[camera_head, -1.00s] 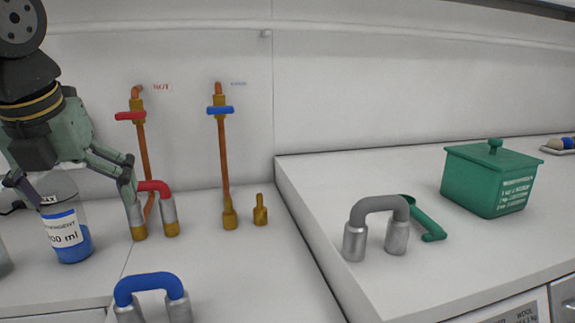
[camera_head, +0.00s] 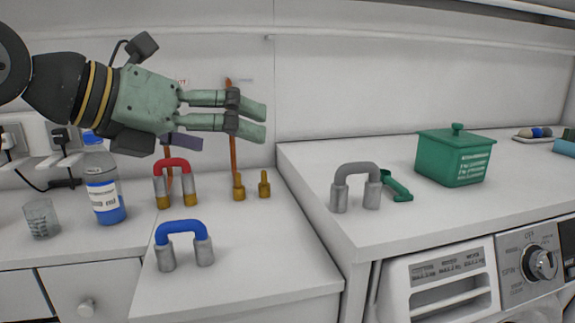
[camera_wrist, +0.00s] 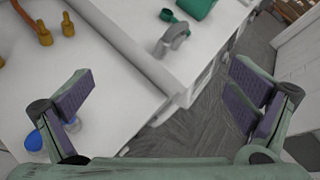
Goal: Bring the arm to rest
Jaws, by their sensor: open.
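My gripper (camera_head: 255,120) is raised above the counter in the head view, its fingers pointing right. It is open and empty; the wrist view also shows its spread fingers (camera_wrist: 165,100) with nothing between them. Behind and below it stand a red-topped U-shaped hose (camera_head: 172,163) and two brass fittings. A blue-topped U-shaped hose (camera_head: 181,227) stands nearer the front of the left counter. My gripper and wrist hide most of the taps and copper pipes on the wall.
A detergent bottle (camera_head: 103,195) and a small beaker (camera_head: 41,218) stand at left. On the right counter (camera_head: 310,165) are a grey U-shaped hose (camera_head: 357,170), a green scoop (camera_head: 397,187) and a green lidded box (camera_head: 452,160). A washing machine (camera_head: 480,280) is below. The air right of my gripper is clear.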

